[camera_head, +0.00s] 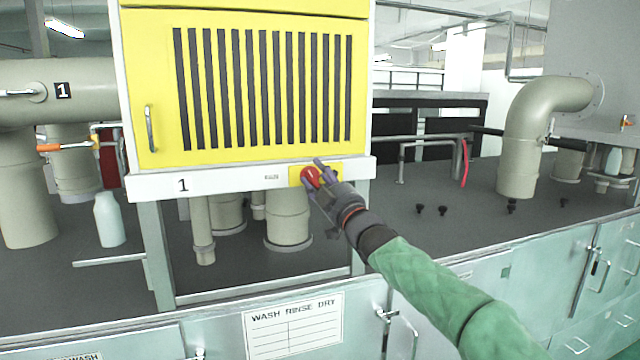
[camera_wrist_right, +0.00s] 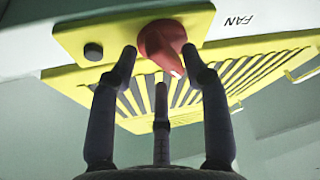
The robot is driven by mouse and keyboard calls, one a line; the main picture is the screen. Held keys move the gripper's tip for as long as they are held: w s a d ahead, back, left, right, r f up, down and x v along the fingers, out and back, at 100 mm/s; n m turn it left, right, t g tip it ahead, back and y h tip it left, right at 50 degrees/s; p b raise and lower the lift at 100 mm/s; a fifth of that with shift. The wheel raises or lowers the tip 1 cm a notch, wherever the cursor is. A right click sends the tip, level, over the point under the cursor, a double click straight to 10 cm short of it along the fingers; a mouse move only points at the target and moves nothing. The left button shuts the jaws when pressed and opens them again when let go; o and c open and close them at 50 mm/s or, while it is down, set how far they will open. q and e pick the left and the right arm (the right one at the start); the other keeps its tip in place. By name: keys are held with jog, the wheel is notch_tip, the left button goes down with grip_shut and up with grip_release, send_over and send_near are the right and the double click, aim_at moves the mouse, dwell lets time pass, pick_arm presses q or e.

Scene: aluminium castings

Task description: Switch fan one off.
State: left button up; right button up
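A red rotary switch knob (camera_head: 311,177) sits on a yellow plate (camera_head: 336,171) on the white rail of the yellow cabinet marked 1. In the right wrist view, the knob (camera_wrist_right: 163,44) has a white mark on its pointer, which points down and right. The word FAN is printed beside it. My right gripper (camera_head: 313,179) is at the knob. In the wrist view, the gripper's (camera_wrist_right: 160,58) fingers are spread, one on each side of the knob and a third below it. I cannot tell whether they touch it. My left gripper is not in view.
The yellow louvred panel (camera_head: 155,95) with a metal handle rises above the rail. A small dark button (camera_wrist_right: 93,51) shares the switch plate. Beige ducts stand below, left and right. A white bottle (camera_head: 109,220) stands at left on the dark bench top.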

jog(key=shift+a+f, duration=0.15)
jog(key=shift+f, duration=0.1)
jog(key=shift+w+f, duration=0.2)
jog(key=shift+f, duration=0.15)
jog(key=v, duration=1.2)
